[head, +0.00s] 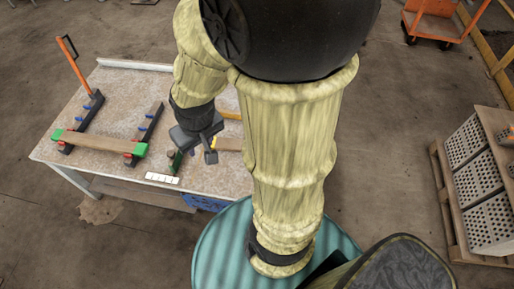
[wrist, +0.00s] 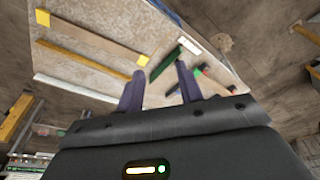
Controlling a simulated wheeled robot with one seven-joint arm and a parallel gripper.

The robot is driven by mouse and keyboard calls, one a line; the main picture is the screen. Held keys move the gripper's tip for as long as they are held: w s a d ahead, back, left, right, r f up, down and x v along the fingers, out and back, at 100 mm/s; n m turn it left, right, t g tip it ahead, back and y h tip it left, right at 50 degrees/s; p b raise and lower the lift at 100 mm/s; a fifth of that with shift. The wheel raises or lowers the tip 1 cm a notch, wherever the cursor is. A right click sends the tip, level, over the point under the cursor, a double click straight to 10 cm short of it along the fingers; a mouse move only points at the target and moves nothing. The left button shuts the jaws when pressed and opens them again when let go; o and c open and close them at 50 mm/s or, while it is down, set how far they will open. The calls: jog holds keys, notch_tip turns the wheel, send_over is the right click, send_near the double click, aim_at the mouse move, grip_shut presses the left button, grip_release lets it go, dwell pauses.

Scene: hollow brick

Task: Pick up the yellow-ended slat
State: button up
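The yellow-ended slat (wrist: 90,45) lies flat on the table in the wrist view, brown with a yellow block at each end. In the head view only part of the slat (head: 230,144) shows beside my gripper, and my arm hides the rest. My gripper (head: 199,150) is above the table. In the wrist view my gripper (wrist: 160,80) has its two dark fingers apart, with nothing held between them. A dark green object (wrist: 165,63) lies on the table beyond the gap between the fingers.
A green-ended slat (head: 100,143) rests across two dark racks at the table's left, near an orange upright handle (head: 73,65). A small white block (head: 162,178) lies at the table's front. Pallets of hollow bricks (head: 478,170) stand on the right.

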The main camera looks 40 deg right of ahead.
jog(key=o, duration=1)
jog(key=w+d+f+m+b, duration=0.1)
jog(key=f+m, duration=0.1)
jog(key=w+d+f+m+g+b, duration=0.1)
jog(key=w+d+m, duration=0.1)
jog(key=w+d+f+m, duration=0.1)
jog(key=f+m, duration=0.1)
jog(key=shift+w+d+f+g+b, duration=0.2)
jog(key=shift+w+f+g+b, duration=0.1)
jog(key=shift+w+f+b, duration=0.1)
jog(key=shift+c, duration=0.2)
jog(key=w+d+f+m+g+h+b, duration=0.1)
jog(key=w+d+f+m+b, duration=0.3)
jog(key=d+f+m, duration=0.6)
jog(key=w+d+f+m+g+h+b, duration=0.2)
jog(key=w+d+f+m+g+b, duration=0.1)
jog(key=w+d+f+m, duration=0.5)
jog(key=d+f+m+b, duration=0.1)
jog(key=d+f+m, duration=0.1)
jog(key=d+m, duration=0.1)
jog(key=shift+w+f+b, duration=0.15)
jog(key=shift+w+b, duration=0.1)
jog(key=shift+b, duration=0.05)
jog(key=x, duration=1.2)
jog(key=shift+s+f, duration=0.1)
